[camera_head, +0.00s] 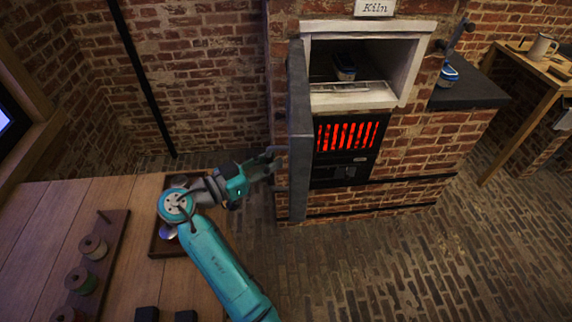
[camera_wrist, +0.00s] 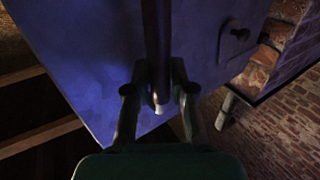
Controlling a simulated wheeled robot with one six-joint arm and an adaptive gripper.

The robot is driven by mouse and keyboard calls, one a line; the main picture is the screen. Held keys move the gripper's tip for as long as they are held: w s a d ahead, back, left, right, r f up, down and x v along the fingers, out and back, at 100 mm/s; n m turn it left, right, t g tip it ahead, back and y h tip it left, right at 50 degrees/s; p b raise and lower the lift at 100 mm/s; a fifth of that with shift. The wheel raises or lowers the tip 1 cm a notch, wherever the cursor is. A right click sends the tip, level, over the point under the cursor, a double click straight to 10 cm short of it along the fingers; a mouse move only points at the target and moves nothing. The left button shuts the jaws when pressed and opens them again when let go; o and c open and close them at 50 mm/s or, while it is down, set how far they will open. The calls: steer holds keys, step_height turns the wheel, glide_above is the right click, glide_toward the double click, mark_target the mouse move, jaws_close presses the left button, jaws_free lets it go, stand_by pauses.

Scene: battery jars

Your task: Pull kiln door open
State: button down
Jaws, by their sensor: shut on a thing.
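The kiln door (camera_head: 299,130) is a grey metal slab, swung wide open on the left side of the kiln (camera_head: 366,28) and seen nearly edge-on in the head view. In the wrist view the door (camera_wrist: 90,70) fills the upper middle, with a dark upright bar handle (camera_wrist: 158,45) on its face. My gripper (camera_head: 276,158) is at the left face of the door. In the wrist view my gripper (camera_wrist: 159,92) has its two fingers closed around the handle bar. Inside the open white-framed chamber stands a small dark jar (camera_head: 344,67).
A glowing red grate (camera_head: 347,135) sits below the chamber. A wooden table (camera_head: 120,200) with a spool rack (camera_head: 95,262) and a tray (camera_head: 158,243) lies left of the door. A blue jar (camera_head: 448,75) stands on a dark ledge (camera_head: 470,97) at right. Brick floor in front is clear.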

steer(key=shift+w+a+m+g+h, duration=0.15)
steer(key=shift+a+g, duration=0.05)
steer(key=shift+a, duration=0.35)
steer(key=shift+w+a+m+g+h, duration=0.1)
steer(key=shift+a+m+g+h, duration=0.1)
steer(key=shift+a, duration=0.3)
steer(key=c, duration=1)
jaws_free()
steer(key=shift+a, duration=0.1)
steer(key=v, duration=1.1)
steer(key=shift+s+a, duration=0.15)
steer(key=shift+a, duration=0.2)
steer(key=shift+s, duration=0.1)
